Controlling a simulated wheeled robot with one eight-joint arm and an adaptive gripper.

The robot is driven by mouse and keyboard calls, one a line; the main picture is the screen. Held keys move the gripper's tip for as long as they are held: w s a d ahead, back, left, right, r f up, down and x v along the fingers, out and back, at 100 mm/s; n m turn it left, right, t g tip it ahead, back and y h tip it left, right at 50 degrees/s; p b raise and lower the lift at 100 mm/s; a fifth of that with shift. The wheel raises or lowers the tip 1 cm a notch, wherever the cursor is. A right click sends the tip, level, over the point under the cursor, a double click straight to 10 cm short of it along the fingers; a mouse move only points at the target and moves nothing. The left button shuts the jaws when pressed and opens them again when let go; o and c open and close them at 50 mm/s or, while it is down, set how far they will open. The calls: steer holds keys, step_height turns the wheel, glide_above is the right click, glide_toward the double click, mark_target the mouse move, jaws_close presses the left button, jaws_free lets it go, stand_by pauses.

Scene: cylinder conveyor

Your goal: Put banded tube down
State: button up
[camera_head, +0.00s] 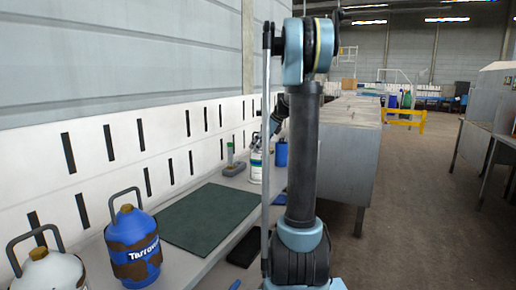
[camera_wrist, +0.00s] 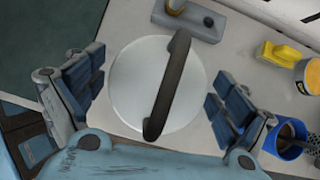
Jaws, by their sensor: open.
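A white tube with coloured bands (camera_head: 256,166) stands upright on the bench beside the wall. From above in the wrist view, it is a round white top (camera_wrist: 126,84) with a dark arched handle (camera_wrist: 167,85) across it. My gripper (camera_wrist: 156,96) is open, with one finger on each side of the tube and visible gaps between. In the head view my gripper (camera_head: 273,128) is small and partly behind my arm, at the top of the tube.
A dark green mat (camera_head: 207,216) lies on the bench. A blue canister (camera_head: 133,248) and a white canister (camera_head: 50,270) stand near. A grey block (camera_head: 234,169) and blue cylinder (camera_head: 281,152) flank the tube. The wrist view shows a yellow object (camera_wrist: 284,52) at right.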

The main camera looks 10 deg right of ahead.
steer(key=v, duration=1.2)
steer(key=s+a+f+n+h, duration=0.1)
steer(key=s+a+f+n, duration=0.2)
steer(key=s, duration=0.5)
steer(key=s+a+f+n+g+h, duration=0.1)
steer(key=s+a+f+n, duration=0.1)
steer(key=s+f+n, duration=0.45)
steer(key=s+a+f+n+h, duration=0.1)
steer(key=s+a+n, duration=0.15)
steer(key=s, duration=0.65)
steer(key=s+d+f+n+h, duration=0.1)
steer(key=s+f+n+h, duration=0.1)
steer(key=s+f+n, duration=1)
steer(key=s+f, duration=0.4)
steer(key=s, duration=0.1)
steer(key=shift+s+d+f+h, duration=0.2)
steer(key=shift+d+f+h, duration=0.15)
steer(key=shift+f+h, duration=0.05)
